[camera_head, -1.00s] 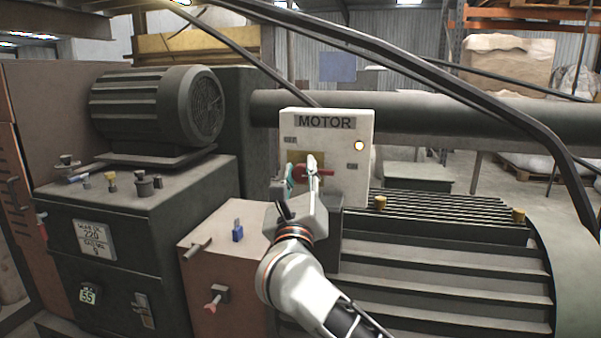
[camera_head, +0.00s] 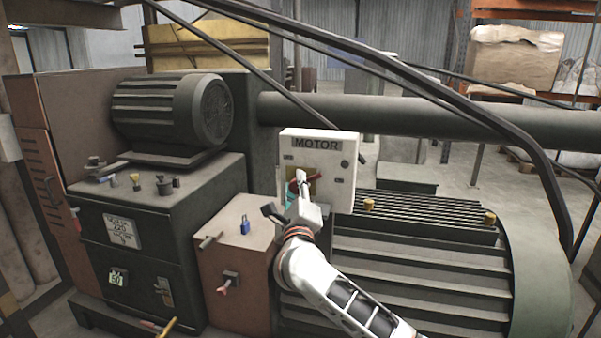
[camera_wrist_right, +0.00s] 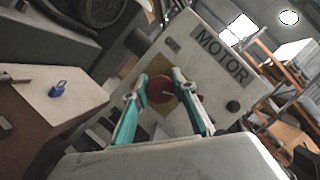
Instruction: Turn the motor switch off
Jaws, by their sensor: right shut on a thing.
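The white motor switch box (camera_head: 342,187) carries a MOTOR label and stands near the middle of the head view. Its red rotary switch (camera_wrist_right: 160,90) sits on a yellow plate in the right wrist view. My right gripper (camera_head: 298,182) is at the box front, its fingers on either side of the red switch and shut on it. The gripper hides most of the switch in the head view. The round lamp (camera_head: 344,164) on the box is dark; it also shows dark in the wrist view (camera_wrist_right: 233,106). My left gripper is not in view.
A dark electric motor (camera_head: 170,110) stands on a cabinet (camera_head: 115,235) at left. A brown box (camera_head: 235,265) with a blue padlock (camera_head: 245,225) is left of my right arm. A ribbed machine housing (camera_head: 420,270) lies at right. Dark pipes cross above the switch box.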

